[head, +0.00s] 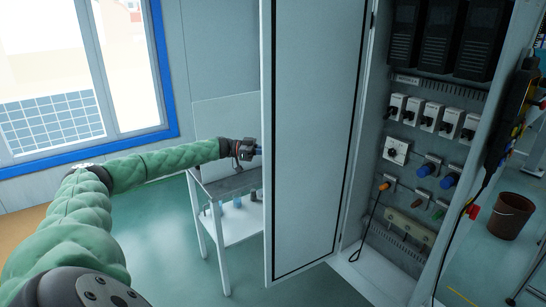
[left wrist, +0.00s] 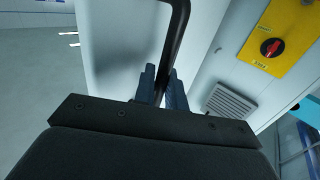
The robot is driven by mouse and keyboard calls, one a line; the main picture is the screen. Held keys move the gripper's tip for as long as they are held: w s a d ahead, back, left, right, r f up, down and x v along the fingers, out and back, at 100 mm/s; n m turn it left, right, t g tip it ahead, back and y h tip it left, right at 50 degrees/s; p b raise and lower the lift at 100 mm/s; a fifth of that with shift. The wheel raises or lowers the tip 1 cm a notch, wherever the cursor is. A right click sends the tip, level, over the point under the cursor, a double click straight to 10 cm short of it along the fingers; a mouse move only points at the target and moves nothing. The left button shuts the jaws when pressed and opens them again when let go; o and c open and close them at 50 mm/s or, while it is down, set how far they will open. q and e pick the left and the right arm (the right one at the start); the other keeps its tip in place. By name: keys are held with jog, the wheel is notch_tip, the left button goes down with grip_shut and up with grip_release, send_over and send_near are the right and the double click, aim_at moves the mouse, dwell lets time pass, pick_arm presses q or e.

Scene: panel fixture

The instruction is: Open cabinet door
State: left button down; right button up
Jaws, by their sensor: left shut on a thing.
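The cabinet door (head: 312,140) stands swung wide open, its inner face with a black seal toward me in the head view. The open cabinet (head: 400,170) is to its right. My left gripper (head: 258,151) is at the door's left edge in the head view, its tips hidden behind the door. In the left wrist view my left gripper (left wrist: 160,88) is shut on the black door handle (left wrist: 178,40), a curved bar on the door's outer face (left wrist: 118,50). My right gripper is not in view.
Inside the cabinet are switches (head: 422,116) and plugs (head: 437,175). A white-legged table (head: 221,250) stands behind the door's left edge. A brown bucket (head: 510,217) is at the right. The wrist view shows a yellow plate with a red knob (left wrist: 270,47). Green floor in front is clear.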

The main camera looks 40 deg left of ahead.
pick_arm(q)
jog(key=shift+w+a, duration=0.25)
jog(key=shift+a, duration=0.25)
jog(key=shift+w+a, duration=0.25)
jog(key=shift+a, duration=0.2)
jog(key=c, duration=1.5)
grip_release()
jog(key=shift+w+d, duration=0.1)
jog(key=shift+c, duration=0.2)
jog(key=b+v, duration=0.3)
jog(key=v, duration=0.5)
jog(key=shift+b, duration=0.35)
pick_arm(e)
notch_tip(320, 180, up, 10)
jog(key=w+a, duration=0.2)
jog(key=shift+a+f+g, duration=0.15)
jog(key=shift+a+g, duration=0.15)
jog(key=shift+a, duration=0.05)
pick_arm(q)
jog(key=shift+w, duration=0.1)
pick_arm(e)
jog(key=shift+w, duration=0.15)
